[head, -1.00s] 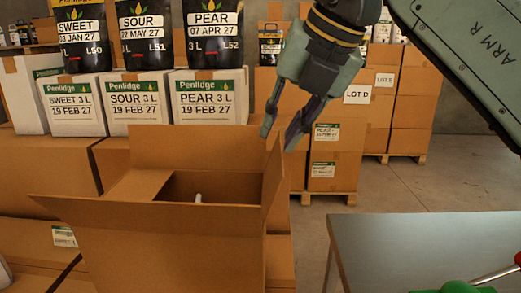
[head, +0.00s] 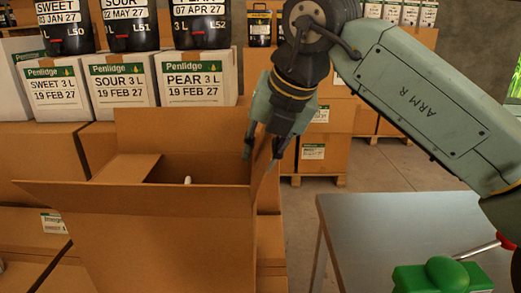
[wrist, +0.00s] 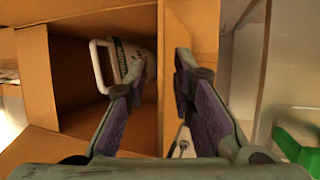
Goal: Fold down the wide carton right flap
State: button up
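The wide carton (head: 165,245) stands open in the head view. Its right flap (head: 265,172) stands roughly upright, and the front flap (head: 130,197) spreads outward. My gripper (head: 263,155) is open, pointing down at the right flap's upper edge, with one finger on each side. In the wrist view the right flap (wrist: 192,25) runs between the spread fingers of my gripper (wrist: 159,70); contact cannot be told. A white container with a handle and green label (wrist: 103,65) lies inside the carton; only a small white tip (head: 187,180) shows in the head view.
A grey metal table (head: 385,225) with a green object (head: 440,275) stands to the right. Labelled white boxes (head: 195,78) with black containers on top stand behind the carton. Stacked cartons (head: 322,155) stand on a pallet beyond my gripper. Floor shows between carton and table.

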jog(key=shift+c, duration=0.4)
grip_shut()
dwell(0.5)
